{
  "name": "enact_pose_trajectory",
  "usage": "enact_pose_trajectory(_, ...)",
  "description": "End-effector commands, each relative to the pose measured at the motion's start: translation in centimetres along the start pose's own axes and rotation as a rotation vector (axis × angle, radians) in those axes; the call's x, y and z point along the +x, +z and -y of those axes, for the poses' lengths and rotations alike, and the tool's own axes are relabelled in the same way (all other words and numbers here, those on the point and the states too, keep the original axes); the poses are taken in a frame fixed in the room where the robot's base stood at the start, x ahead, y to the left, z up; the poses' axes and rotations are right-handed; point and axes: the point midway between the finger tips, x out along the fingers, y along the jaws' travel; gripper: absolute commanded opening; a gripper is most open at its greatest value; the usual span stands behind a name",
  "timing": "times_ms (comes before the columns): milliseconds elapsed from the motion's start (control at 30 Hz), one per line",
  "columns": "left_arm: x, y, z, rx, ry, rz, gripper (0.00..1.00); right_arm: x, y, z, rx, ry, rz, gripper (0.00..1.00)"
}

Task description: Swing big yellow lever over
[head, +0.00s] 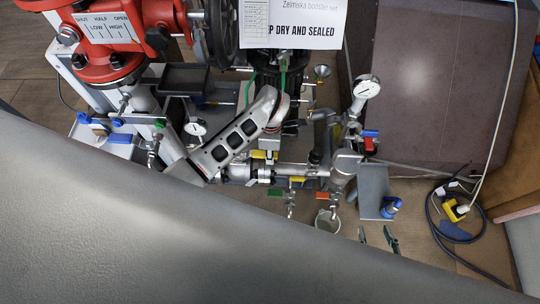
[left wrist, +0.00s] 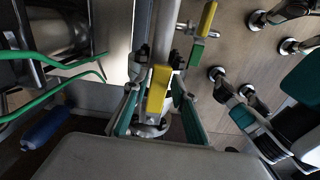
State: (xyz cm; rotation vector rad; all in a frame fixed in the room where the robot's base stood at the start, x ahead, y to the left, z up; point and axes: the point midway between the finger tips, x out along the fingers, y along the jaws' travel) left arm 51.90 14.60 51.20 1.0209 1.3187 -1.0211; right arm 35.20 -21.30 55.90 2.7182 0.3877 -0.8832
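In the left wrist view a yellow lever handle (left wrist: 158,90) stands between the fingers of my left gripper (left wrist: 156,112). Its teal pads lie to either side, with gaps visible, so the gripper looks open around the lever. A second yellow handle (left wrist: 207,18) shows above right. In the head view, yellow handles sit on the pipework, one at the middle (head: 265,155) and one just below it (head: 297,180); which is the big lever I cannot tell. My left gripper is hidden there. My right gripper (head: 377,238) shows two separated teal tips, open and empty, at the lower right.
A red valve body (head: 110,35) and dark handwheel stand at the upper left. A dial gauge (head: 366,87), a small bucket (head: 328,221) and green (head: 274,194) and red (head: 322,195) handles crowd the pipework. A cable with a yellow plug (head: 456,209) lies on the floor at right.

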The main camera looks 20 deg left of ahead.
Motion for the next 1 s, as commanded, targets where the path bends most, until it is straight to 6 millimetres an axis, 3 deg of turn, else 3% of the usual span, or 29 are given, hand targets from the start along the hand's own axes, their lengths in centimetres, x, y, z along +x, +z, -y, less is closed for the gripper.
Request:
enact_pose_trajectory(467,-0.5,0.0,0.0,0.005,0.002,0.001,0.37,-0.1,-0.8,-0.4,-0.01,0.002,-0.014,0.4)
enact_pose_trajectory(1000,-4.0,0.1,-0.1,0.005,0.005,0.002,0.37,-1.2,-5.4,-1.8,-0.018,0.023,-0.069,0.4)
